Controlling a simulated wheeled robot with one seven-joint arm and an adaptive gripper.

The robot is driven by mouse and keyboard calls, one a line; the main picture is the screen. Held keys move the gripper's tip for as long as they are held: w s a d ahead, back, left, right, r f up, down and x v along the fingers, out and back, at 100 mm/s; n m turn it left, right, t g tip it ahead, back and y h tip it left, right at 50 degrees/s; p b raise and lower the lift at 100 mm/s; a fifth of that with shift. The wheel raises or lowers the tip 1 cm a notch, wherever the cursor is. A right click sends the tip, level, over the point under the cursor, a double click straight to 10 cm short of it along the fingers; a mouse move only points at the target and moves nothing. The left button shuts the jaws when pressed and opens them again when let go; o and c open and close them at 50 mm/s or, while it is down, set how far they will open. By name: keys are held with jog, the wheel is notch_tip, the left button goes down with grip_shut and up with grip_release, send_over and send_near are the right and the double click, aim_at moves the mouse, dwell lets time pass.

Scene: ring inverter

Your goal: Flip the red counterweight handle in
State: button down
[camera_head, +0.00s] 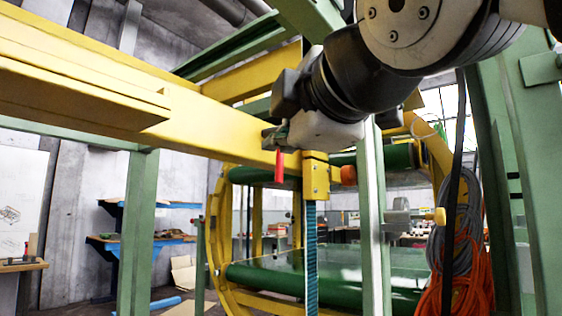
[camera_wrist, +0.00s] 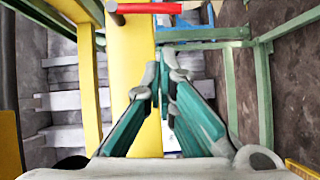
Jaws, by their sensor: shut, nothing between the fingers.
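The red counterweight handle (camera_head: 279,165) hangs down beside the yellow beam in the head view, just below my gripper (camera_head: 274,138). In the wrist view the red handle (camera_wrist: 158,8) is a horizontal bar at the top edge, across the yellow beam (camera_wrist: 132,75), with a brown round end at its left. My gripper (camera_wrist: 160,70) has green fingers with grey tips that meet, with nothing between them. The tips appear below the handle in the wrist picture, apart from it. Whether they touch it in depth I cannot tell.
A yellow beam (camera_head: 225,128) runs across, close to my gripper. A green post (camera_head: 138,230) stands left of centre. A yellow ring frame with green rollers (camera_head: 270,275) is behind. Orange cable (camera_head: 455,270) hangs at the right. Blue shelves (camera_head: 140,240) stand far left.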

jog(key=p+v, duration=0.1)
jog(key=v, duration=1)
jog(key=shift+s+d+p, duration=0.2)
jog(key=shift+s+p, duration=0.15)
jog(key=shift+s, duration=0.05)
